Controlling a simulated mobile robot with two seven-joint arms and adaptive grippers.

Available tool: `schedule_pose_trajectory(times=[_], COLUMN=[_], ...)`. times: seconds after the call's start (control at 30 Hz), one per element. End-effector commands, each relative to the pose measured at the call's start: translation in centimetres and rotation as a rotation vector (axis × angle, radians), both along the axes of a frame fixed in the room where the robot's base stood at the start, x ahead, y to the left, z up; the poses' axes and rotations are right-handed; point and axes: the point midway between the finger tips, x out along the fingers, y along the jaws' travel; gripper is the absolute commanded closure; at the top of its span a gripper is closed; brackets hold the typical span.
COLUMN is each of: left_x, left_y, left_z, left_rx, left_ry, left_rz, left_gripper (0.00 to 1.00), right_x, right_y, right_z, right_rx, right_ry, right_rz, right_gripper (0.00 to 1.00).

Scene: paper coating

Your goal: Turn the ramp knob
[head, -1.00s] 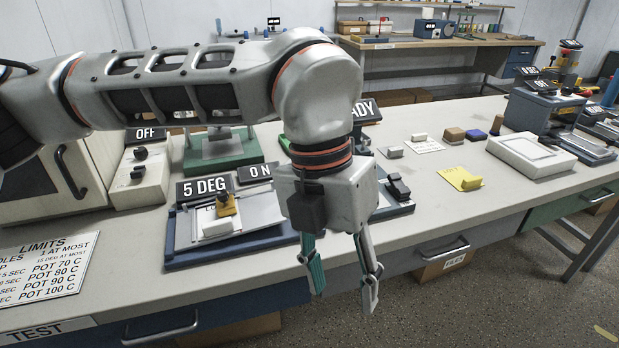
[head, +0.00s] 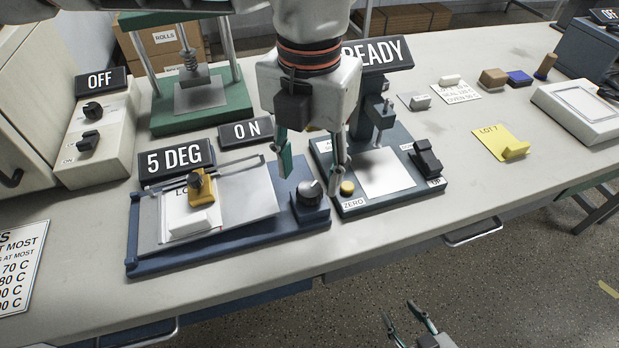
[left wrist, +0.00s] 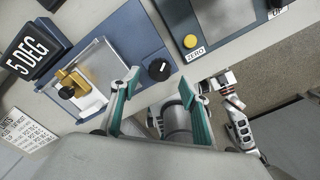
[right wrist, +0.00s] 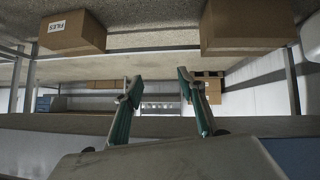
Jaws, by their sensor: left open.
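The ramp knob (head: 310,192) is a dark round dial with a pale mark, on the right end of the blue ramp unit (head: 240,252). Its display reads 5 DEG (head: 176,160). My left gripper (head: 312,176) is open and empty, with one finger on either side of the knob in the head view. In the left wrist view, the knob (left wrist: 160,69) shows just beyond the gap between the fingertips (left wrist: 159,80), apart from them. My right gripper (head: 399,309) is open and empty, low in front of the bench; it also shows in the right wrist view (right wrist: 158,80).
A tilted plate (head: 245,198) with a yellow clamp (head: 200,187) sits left of the knob. Close on the right is a gauge unit (head: 428,196) with a yellow ZERO button (head: 347,187). An ON sign (head: 246,131) stands behind. The bench front (head: 370,252) is clear.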

Motion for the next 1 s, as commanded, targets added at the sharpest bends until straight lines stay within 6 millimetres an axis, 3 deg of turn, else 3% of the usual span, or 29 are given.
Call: schedule_pose_trajectory(times=[0.03,0.23,0.6,0.63,0.77,1.0], left_x=[-0.1,0.0,0.0,0.0,-0.1,0.0], left_y=[0.0,0.0,0.0,0.0,0.0,0.0], left_z=[-1.1,-3.3,-3.8,-3.8,-3.8,-3.7], left_rx=[0.001,0.000,0.000,0.000,0.000,0.000], left_ry=[0.007,0.004,0.001,0.001,0.001,0.001], left_rz=[-0.002,-0.001,-0.001,-0.001,-0.001,-0.007], left_gripper=[0.55,0.55,0.55,0.57,0.91,0.93], right_x=[0.0,1.0,1.6,1.6,1.5,0.9], right_y=[0.0,0.2,0.1,0.1,0.1,0.2], right_z=[-0.1,0.9,1.2,1.2,1.1,0.8], right_rx=[0.001,0.004,-0.001,-0.001,-0.001,0.004], right_ry=[0.000,-0.026,-0.039,-0.039,-0.035,-0.024], right_rz=[0.001,0.004,0.012,0.012,0.011,0.008], right_gripper=[0.60,0.60,0.60,0.60,0.60,0.60])
